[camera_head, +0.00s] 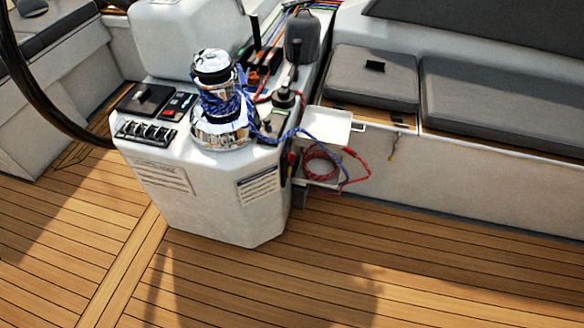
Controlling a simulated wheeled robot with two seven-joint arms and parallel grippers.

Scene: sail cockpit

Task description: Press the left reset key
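A white console stands in the middle of the head view. On the front left of its top is a black panel with a row of several pale keys or switches (147,132). A small dark panel with red and blue marks (180,106) lies just behind it. A black flat box or hatch (146,99) sits to the left of that. I cannot tell which of these is the left reset key; labels are too small to read. Neither of my grippers is in view.
A chrome winch (222,125) with blue rope stands right of the panels. A dark steering wheel rim (35,92) curves at the left. An open locker flap (325,124) and a coiled red rope (320,163) are on the console's right. The teak deck (250,285) in front is clear.

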